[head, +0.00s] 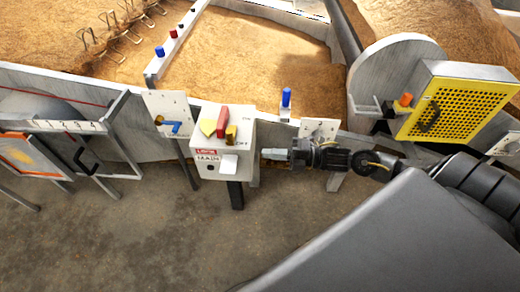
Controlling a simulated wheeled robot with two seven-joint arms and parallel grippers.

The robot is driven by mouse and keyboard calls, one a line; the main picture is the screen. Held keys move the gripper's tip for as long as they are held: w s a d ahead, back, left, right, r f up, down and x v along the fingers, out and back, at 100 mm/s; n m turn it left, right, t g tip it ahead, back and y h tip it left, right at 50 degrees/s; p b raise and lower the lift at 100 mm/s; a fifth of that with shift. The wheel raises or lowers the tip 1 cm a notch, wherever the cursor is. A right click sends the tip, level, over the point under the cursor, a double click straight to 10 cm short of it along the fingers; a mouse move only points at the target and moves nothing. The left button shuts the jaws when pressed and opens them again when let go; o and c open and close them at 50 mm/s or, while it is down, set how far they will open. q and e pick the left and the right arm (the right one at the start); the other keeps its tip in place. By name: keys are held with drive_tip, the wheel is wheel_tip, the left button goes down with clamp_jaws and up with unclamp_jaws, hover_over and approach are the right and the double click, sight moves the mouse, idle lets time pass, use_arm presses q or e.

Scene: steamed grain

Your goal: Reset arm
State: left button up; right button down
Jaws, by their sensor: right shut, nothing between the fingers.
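My right arm comes in from the right side of the head view. Its gripper (272,154) points left, shut and empty. It appears just right of the white control box (222,145), with a small gap in the picture between its fingertips and the box. The box carries a red lever, a yellow piece and a brown-gold knob on top, and a red and white label marked MAIN on its front. My left gripper is not in view.
A white plate with a blue handle (170,128) stands left of the box. Behind is a bin of brown grain (250,50) with a blue-topped post (286,98) at its edge. A yellow perforated guard (450,105) stands at right. The concrete floor (140,240) in front is bare.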

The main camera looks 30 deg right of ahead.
drive_tip(key=shift+s+d, duration=0.1)
drive_tip(key=shift+d, duration=0.1)
